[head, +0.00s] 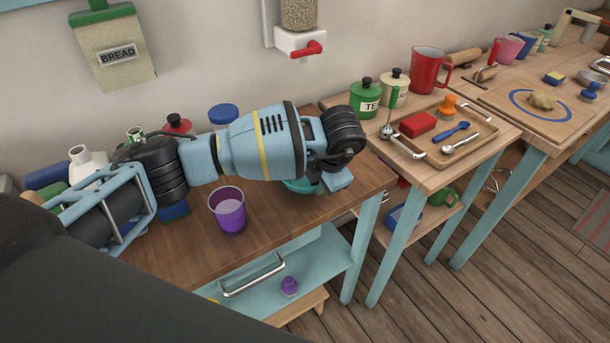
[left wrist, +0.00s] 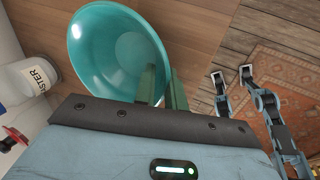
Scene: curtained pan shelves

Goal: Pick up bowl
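The bowl (left wrist: 108,40) is teal, round and empty, and fills the upper left of the left wrist view. In the head view only part of the bowl (head: 298,187) shows, on the wooden table under my left gripper. My left gripper (left wrist: 163,85) has two green fingers with a gap between them at the bowl's near right rim. One finger overlaps the bowl's inside and the other is just outside the rim. Whether they touch it cannot be told. In the head view, the fingers of my left gripper (head: 335,180) are mostly hidden.
A purple cup (head: 229,213) stands left of the bowl on the table. A blue-lidded jar (head: 223,114) and several containers stand behind my arm. To the right, another table holds a wooden tray (head: 463,148), a green tea canister (head: 365,101) and a red mug (head: 427,71).

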